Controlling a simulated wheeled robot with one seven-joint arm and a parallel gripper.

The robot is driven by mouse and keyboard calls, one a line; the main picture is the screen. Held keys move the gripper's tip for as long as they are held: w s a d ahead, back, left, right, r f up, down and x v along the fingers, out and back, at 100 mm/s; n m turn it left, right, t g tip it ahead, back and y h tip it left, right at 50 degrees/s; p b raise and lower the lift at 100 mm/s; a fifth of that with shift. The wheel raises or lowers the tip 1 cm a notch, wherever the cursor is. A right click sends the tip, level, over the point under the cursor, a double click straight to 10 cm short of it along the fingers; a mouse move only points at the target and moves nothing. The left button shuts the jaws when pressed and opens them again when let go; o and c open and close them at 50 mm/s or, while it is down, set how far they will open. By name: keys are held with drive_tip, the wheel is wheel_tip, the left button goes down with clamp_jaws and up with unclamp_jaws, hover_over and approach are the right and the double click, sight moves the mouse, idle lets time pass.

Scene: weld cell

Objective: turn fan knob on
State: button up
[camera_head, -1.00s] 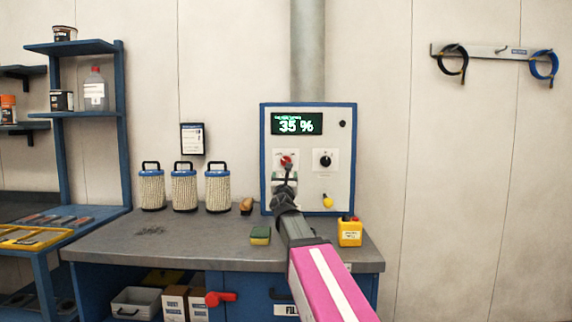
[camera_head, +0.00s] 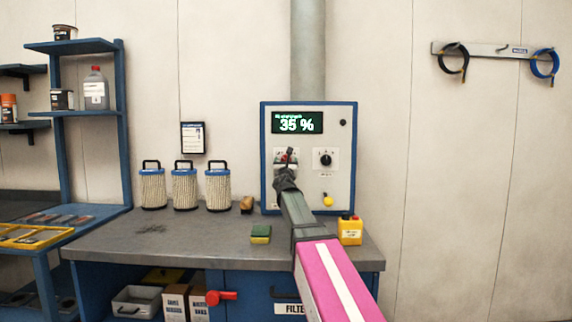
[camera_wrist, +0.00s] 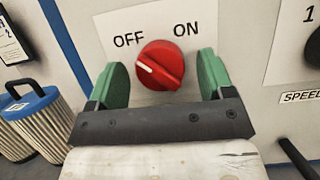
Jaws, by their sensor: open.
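The red fan knob (camera_wrist: 160,66) sits on a white label plate with OFF at its upper left and ON at its upper right. Its white pointer mark points left, toward the OFF side. My gripper (camera_wrist: 160,80) is open, with one green finger on each side of the knob and a gap visible on both sides. In the head view my gripper (camera_head: 287,158) is at the control panel (camera_head: 341,150), covering most of the knob. The panel display (camera_head: 297,123) reads 35 %.
A black speed knob (camera_head: 326,159) is right of the red knob, with a yellow knob (camera_head: 327,200) below it.

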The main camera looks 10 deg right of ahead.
drive_tip(key=c, duration=0.9)
drive_tip(key=shift+m, duration=0.4)
drive_tip(key=m+h, duration=0.1)
drive_tip(key=m, duration=0.1)
drive_tip(key=m+g+h, duration=0.1)
drive_tip(key=m+h, duration=0.1)
drive_tip(key=m, duration=0.1)
drive_tip(key=shift+a, duration=0.15)
drive_tip(key=m+g+h, duration=0.1)
drive_tip(key=m, duration=0.2)
drive_tip(key=m+g+h, duration=0.1)
drive_tip(key=m, duration=0.2)
drive_tip(key=shift+a+r+m, duration=0.1)
drive_tip(key=shift+r+m, duration=0.05)
drive_tip(key=shift+m, duration=0.15)
drive_tip(key=m+g+h, duration=0.1)
drive_tip(key=m+g, duration=0.1)
drive_tip(key=m, duration=0.3)
drive_tip(key=shift+r, duration=0.1)
drive_tip(key=m+g, duration=0.2)
drive_tip(key=m, duration=0.3)
drive_tip(key=shift+r, duration=0.1)
